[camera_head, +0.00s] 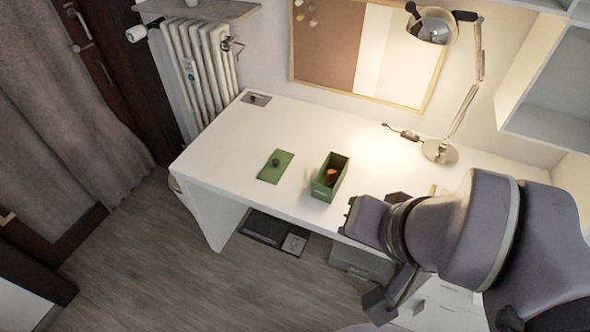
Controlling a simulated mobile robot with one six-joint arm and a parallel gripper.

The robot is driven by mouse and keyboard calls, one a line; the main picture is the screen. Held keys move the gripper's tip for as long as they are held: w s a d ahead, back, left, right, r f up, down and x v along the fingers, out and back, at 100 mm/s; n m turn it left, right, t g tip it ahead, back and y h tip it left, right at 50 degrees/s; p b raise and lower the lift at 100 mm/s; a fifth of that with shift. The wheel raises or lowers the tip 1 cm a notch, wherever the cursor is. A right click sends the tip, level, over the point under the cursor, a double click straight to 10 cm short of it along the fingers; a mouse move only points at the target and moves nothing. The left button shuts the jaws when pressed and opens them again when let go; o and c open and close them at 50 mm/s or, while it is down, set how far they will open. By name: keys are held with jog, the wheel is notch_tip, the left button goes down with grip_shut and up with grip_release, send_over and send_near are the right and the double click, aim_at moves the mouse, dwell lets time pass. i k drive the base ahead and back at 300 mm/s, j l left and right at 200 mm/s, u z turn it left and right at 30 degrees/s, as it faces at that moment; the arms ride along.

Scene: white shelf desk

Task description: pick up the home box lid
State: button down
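The green home box lid (275,167) lies flat on the white desk (225,150), with a small dark knob near its middle. To its right stands the open green box (329,178), with something orange-brown and dark inside. My gripper (346,216) is at the desk's front edge, right of and below the box in the picture. It appears apart from the lid. Its fingers are small, dark and partly hidden by my arm, so I cannot tell whether they are open or shut.
A desk lamp (440,152) stands at the back right, with a corkboard (328,48) on the wall behind. A radiator (195,75) is at the back left. The desk left of the lid is mostly clear. Drawers and a dark mat (264,229) are below.

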aim_at(272, 172)
jog(key=i+j, duration=0.25)
jog(key=i+j+z, duration=0.1)
jog(key=i+j, duration=0.2)
jog(key=j, duration=0.2)
jog(key=i+j+z, duration=0.1)
jog(key=i+j, duration=0.15)
jog(key=j, duration=0.15)
jog(key=i+j, duration=0.25)
jog(key=j, duration=0.15)
jog(key=i+j+z, duration=0.1)
jog(key=j, duration=0.3)
jog(key=i, duration=0.1)
